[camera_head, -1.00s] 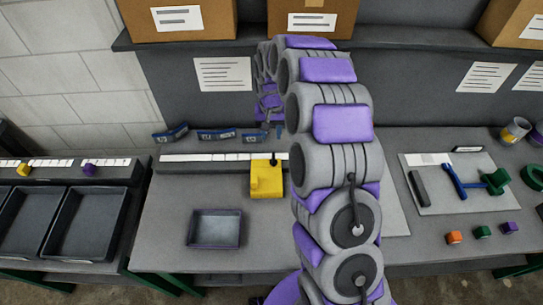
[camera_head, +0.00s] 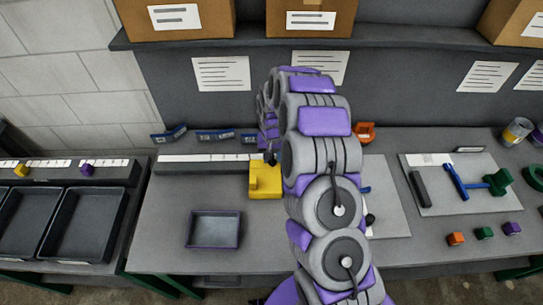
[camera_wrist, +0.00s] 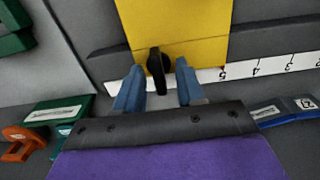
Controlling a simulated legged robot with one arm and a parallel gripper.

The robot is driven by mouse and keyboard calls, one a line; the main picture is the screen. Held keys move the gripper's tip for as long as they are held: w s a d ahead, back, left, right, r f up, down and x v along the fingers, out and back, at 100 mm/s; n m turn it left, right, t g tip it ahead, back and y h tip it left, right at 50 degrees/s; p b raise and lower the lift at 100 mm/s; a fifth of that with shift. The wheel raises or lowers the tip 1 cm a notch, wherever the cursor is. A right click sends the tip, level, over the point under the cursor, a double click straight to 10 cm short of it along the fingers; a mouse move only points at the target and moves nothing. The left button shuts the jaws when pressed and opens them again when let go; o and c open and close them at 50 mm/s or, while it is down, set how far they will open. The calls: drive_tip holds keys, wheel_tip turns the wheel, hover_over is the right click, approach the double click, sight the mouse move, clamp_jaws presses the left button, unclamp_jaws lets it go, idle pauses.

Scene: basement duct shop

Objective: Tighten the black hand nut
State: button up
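The black hand nut (camera_wrist: 157,70) sits at the edge of a yellow block (camera_wrist: 180,25) in the wrist view. In the head view the yellow block (camera_head: 265,181) stands on the bench by a white scale strip, with the black nut (camera_head: 270,158) at its top edge. My gripper (camera_wrist: 159,76) has two blue fingers, spread apart. The nut shows between them in the wrist view, with a gap on each side. I cannot tell whether the fingertips reach around it in depth. In the head view my arm hides the gripper.
An empty dark tray (camera_head: 214,229) lies left of my arm. A board (camera_head: 457,187) with blue and green tools lies on the right, with small coloured blocks in front. An orange part (camera_head: 365,131) stands behind my arm. Blue clips (camera_head: 215,135) lie along the back.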

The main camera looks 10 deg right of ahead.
drive_tip(key=shift+d, duration=0.2)
drive_tip(key=shift+c, duration=1.2)
drive_tip(key=shift+a, duration=0.2)
clamp_jaws()
